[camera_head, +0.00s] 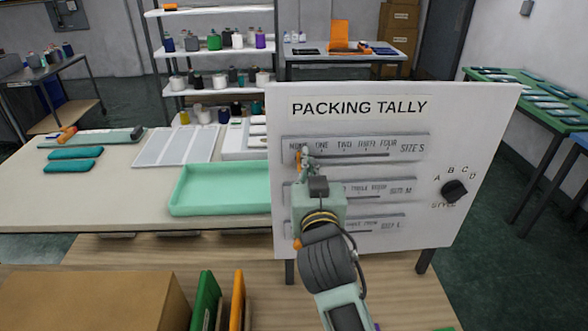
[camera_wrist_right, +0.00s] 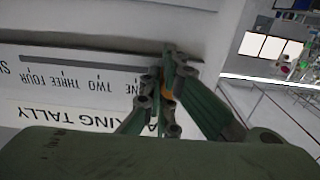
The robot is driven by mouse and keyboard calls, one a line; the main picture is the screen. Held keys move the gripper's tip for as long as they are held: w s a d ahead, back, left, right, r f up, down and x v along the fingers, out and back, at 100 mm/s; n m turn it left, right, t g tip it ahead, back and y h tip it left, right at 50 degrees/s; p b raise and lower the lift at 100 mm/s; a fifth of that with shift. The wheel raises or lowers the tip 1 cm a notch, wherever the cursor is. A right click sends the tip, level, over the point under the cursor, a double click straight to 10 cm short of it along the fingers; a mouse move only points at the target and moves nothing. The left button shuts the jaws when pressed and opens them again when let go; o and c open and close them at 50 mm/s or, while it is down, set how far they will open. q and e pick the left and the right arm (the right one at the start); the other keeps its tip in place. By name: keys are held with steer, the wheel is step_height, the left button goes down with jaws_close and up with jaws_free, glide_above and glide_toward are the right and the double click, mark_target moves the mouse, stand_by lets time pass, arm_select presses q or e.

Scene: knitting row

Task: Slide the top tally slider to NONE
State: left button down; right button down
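The white PACKING TALLY board (camera_head: 455,120) stands upright on the table's near side. Its top row (camera_head: 412,138), marked SIZE S, runs from NONE at left to FOUR at right. The top slider's orange knob (camera_head: 298,158) sits at the left end, under NONE. My right gripper (camera_head: 306,158) is at this knob. In the right wrist view the fingers (camera_wrist_right: 167,85) close around the orange knob (camera_wrist_right: 167,91) at the NONE end of the slot. The fingers partly hide the knob. My right arm covers parts of the middle and bottom rows. My left gripper is not in view.
A black STYLE dial (camera_head: 454,191) is at the board's right. A green tray (camera_head: 220,190) and a white gridded sheet (camera_head: 178,147) lie on the table to the left. A cardboard box (camera_head: 90,300) and upright green and orange folders (camera_head: 237,295) are in front.

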steer(key=s+d+p, duration=0.1)
steer(key=s, duration=0.7)
steer(key=shift+d, duration=0.15)
stand_by(0.6)
stand_by(0.4)
